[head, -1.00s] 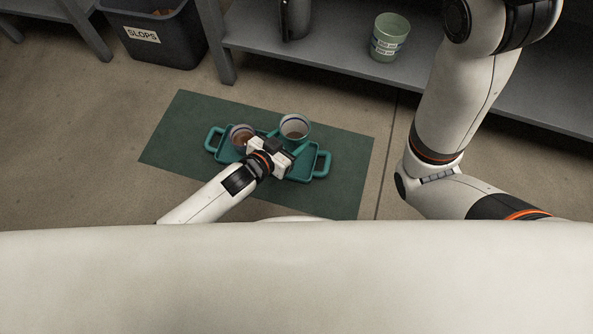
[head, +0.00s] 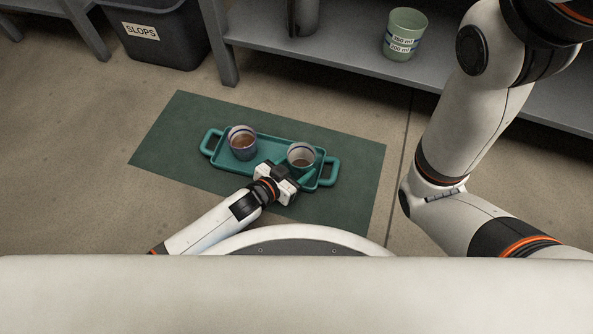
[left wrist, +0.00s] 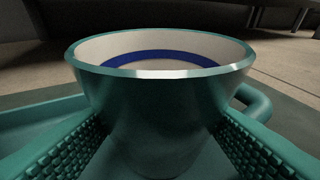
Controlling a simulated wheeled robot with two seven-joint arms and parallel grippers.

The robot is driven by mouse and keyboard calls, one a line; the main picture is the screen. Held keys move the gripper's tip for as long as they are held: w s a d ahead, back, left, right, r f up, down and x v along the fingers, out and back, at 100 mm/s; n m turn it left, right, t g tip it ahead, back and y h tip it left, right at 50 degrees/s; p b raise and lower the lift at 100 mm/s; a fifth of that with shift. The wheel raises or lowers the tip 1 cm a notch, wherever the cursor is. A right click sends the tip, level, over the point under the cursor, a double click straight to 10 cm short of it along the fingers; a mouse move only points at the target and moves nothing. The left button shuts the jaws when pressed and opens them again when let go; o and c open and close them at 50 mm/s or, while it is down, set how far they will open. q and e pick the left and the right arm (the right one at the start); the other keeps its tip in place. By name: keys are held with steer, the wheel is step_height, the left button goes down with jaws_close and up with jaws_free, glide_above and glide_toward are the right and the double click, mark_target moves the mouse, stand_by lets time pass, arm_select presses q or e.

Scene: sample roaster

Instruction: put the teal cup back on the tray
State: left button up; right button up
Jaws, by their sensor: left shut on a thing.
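The teal cup (head: 301,157), with a pale inside and a blue band under the rim, is at the right end of the teal tray (head: 211,147). My left gripper (head: 298,172) is shut on it from the near side. In the left wrist view the cup (left wrist: 155,110) is upright between the two ribbed finger pads, with tray surface around its lower part. Its base is hard to make out, so I cannot tell whether it touches the tray. A second cup (head: 242,142) with brown contents stands on the tray's left part. My right gripper is out of view.
The tray lies on a dark green mat (head: 180,120) on the floor. A grey shelf (head: 340,45) behind holds a pale green measuring cup (head: 405,35). A dark SLOPS bin (head: 155,35) stands at the back left. The tray's middle between the cups is free.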

arm_select(q)
steer(key=shift+f, duration=0.1)
steer(key=shift+f, duration=0.1)
steer(key=o, duration=0.9)
steer(key=shift+f, duration=0.1)
steer(key=shift+o, duration=0.2)
steer(key=shift+s+r+p, duration=0.1)
steer(key=shift+r+p, duration=0.2)
steer(key=shift+p, duration=0.05)
steer(key=p+v, duration=0.7)
steer(key=v, duration=0.3)
steer(key=shift+s+a+r, duration=0.1)
steer(key=shift+s+a, duration=0.1)
steer(key=shift+s+a+r, duration=0.1)
steer(key=shift+s+a, duration=0.3)
steer(key=shift+s, duration=0.05)
